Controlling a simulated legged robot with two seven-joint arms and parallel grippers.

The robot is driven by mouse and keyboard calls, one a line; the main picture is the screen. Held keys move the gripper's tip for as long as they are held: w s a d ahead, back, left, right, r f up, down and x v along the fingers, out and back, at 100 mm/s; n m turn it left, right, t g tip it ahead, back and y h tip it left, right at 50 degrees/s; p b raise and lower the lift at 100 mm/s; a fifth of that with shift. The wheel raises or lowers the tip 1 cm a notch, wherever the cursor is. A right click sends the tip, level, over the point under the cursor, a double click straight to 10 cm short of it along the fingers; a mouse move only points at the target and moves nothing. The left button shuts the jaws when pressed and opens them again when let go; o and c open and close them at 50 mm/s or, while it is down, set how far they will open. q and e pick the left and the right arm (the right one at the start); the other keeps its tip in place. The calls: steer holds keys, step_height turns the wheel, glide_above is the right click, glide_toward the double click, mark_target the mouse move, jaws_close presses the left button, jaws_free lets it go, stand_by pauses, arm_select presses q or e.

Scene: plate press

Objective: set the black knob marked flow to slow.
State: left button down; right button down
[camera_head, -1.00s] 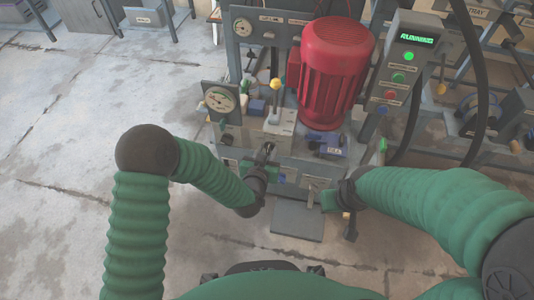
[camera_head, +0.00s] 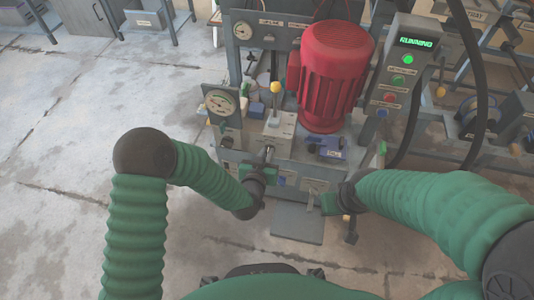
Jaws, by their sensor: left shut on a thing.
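My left gripper (camera_head: 266,170) is at the front of the press, below the yellow-balled lever, and is shut on a small part there. That part seems to be the black flow knob, but the gripper covers most of it, and its marking and setting cannot be read. A short grey piece shows just above the jaws. My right gripper (camera_head: 334,204) is low at the front right of the press, beside a small metal lever; its jaws are too small to tell open from shut.
A red motor (camera_head: 330,75) stands on the press. A yellow-balled lever (camera_head: 275,88), a gauge (camera_head: 219,102) and a blue part (camera_head: 328,148) are close by. The control box (camera_head: 402,70) reads RUNNING with a green light. Black hoses hang at right. Floor at left is clear.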

arm_select(q)
steer(key=shift+w+a+f+n+h+p, duration=0.15)
steer(key=shift+a+n+h, duration=0.15)
steer(key=shift+n+h, duration=0.5)
steer(key=shift+a+f+n+h+p, duration=0.15)
steer(key=shift+a+n+h, duration=0.25)
steer(key=shift+n, duration=0.75)
steer(key=shift+w+a+f+n+h+p, duration=0.1)
steer(key=shift+a+f+n+h, duration=0.1)
steer(key=shift+n+h, duration=0.65)
steer(key=c, duration=1.5)
jaws_free()
steer(key=shift+o, duration=0.2)
steer(key=shift+r, duration=0.1)
steer(key=p+v, duration=0.6)
steer(key=v, duration=1.1)
